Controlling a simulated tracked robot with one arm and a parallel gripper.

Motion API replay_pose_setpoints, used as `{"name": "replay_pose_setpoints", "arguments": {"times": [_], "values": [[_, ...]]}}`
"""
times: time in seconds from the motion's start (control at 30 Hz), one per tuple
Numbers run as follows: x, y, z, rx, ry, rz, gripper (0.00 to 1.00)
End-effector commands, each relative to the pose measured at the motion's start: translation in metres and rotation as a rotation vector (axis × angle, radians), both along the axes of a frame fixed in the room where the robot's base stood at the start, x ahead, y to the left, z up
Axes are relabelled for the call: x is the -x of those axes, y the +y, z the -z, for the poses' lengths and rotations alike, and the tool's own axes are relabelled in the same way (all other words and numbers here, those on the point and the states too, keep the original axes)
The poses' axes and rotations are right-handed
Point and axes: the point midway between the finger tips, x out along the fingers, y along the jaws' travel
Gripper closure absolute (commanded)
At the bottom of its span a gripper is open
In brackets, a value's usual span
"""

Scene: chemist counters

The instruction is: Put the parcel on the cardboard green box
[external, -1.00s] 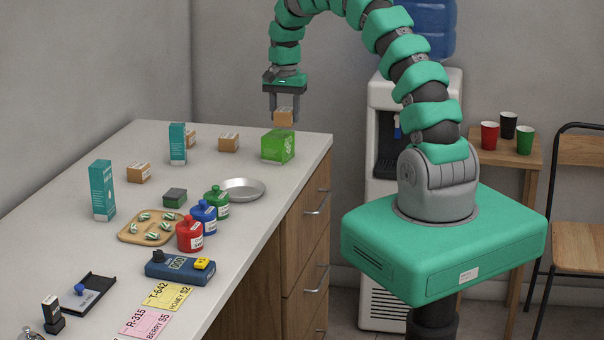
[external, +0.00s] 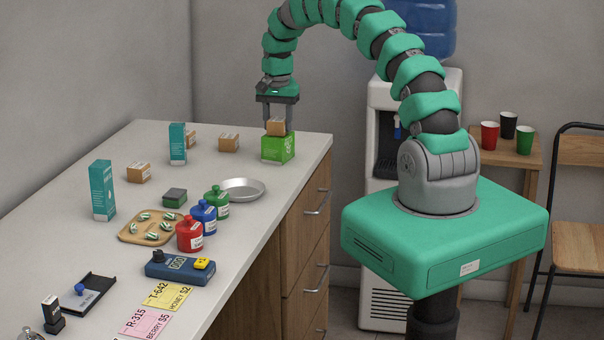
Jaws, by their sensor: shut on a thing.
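The green cardboard box (external: 278,149) stands near the far right corner of the counter. A small brown parcel (external: 277,127) is between the fingers of my gripper (external: 279,122), directly over the top of the green box. The parcel's underside looks at or very near the box top; I cannot tell whether they touch. My gripper points down and is shut on the parcel. Other brown parcels stand on the counter: one (external: 229,142) left of the green box, one (external: 139,172) further left, and one (external: 190,139) partly hidden behind a teal carton.
Teal cartons (external: 102,190) (external: 178,143) stand to the left. A metal dish (external: 243,189), coloured bottles (external: 204,216) and a wooden tray (external: 129,237) are nearer the front. The counter (external: 250,163) is clear just left of the green box.

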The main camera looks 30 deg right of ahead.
Motion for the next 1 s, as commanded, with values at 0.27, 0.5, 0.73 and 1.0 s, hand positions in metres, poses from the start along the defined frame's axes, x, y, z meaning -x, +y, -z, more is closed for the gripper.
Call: {"name": "replay_pose_setpoints", "arguments": {"times": [0.27,0.5,0.73,1.0], "values": [[0.000,0.000,0.002,0.000,0.000,0.000,0.33],[0.000,0.000,0.001,0.000,0.000,0.000,0.33],[0.000,0.000,-0.016,0.000,-0.001,0.000,0.33],[-0.001,0.000,-0.071,-0.001,-0.007,0.001,0.33]]}}
